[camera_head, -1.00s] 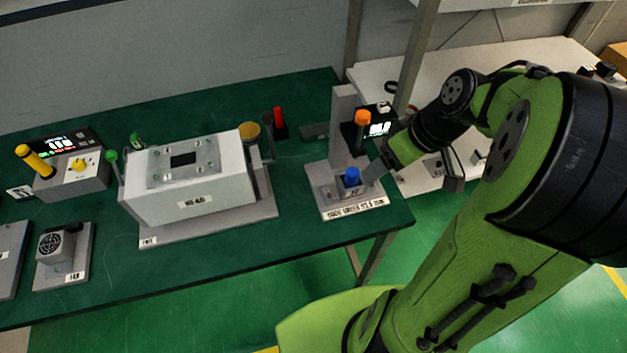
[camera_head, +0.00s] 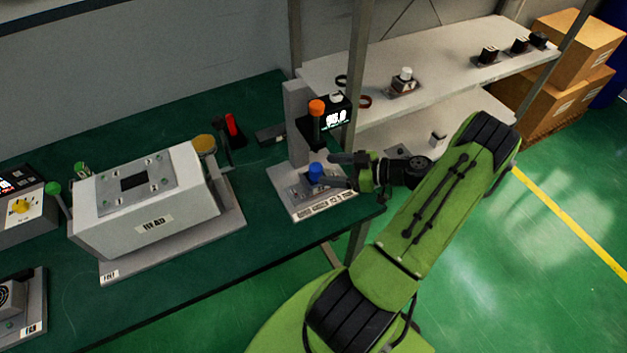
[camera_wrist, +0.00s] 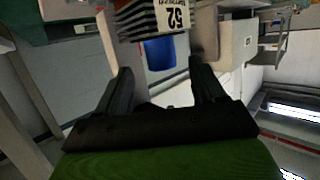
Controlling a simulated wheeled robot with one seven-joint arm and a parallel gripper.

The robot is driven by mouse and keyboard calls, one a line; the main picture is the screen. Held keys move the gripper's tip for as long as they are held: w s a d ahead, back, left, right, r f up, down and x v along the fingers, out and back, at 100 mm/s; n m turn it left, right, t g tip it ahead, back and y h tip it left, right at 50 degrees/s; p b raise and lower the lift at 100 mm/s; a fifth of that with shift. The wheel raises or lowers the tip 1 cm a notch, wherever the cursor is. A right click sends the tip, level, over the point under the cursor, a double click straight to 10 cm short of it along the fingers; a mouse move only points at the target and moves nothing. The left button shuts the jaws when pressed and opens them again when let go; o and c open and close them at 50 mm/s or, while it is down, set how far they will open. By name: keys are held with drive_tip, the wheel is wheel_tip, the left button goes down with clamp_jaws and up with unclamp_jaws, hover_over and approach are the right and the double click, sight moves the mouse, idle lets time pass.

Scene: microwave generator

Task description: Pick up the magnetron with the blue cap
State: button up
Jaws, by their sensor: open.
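The magnetron's blue cap (camera_head: 316,172) stands upright in the fixture at the right end of the green bench. In the wrist view, which appears upside down, the blue cap (camera_wrist: 158,54) shows with a dark finned body and a label (camera_wrist: 176,18) beside it. My gripper (camera_head: 340,169) is open, just to the right of the blue cap, with its fingers pointing left toward it. In the wrist view the fingers (camera_wrist: 160,68) stand either side of the cap in the picture. I cannot tell whether they touch it. The magnetron's lower body is partly hidden in the head view.
The fixture has a grey column (camera_head: 298,120), with an orange-topped handle (camera_head: 316,108) and lit display (camera_head: 338,119) above the cap. A white-capped part (camera_head: 404,82) stands on the white shelf (camera_head: 460,66) behind. A large grey unit (camera_head: 140,205) fills the bench to the left.

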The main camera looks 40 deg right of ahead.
sight(309, 174)
drive_tip(key=x, duration=0.7)
drive_tip(key=shift+s+a+p, duration=0.1)
drive_tip(key=shift+p, duration=0.2)
clamp_jaws()
drive_tip(key=shift+r, duration=0.15)
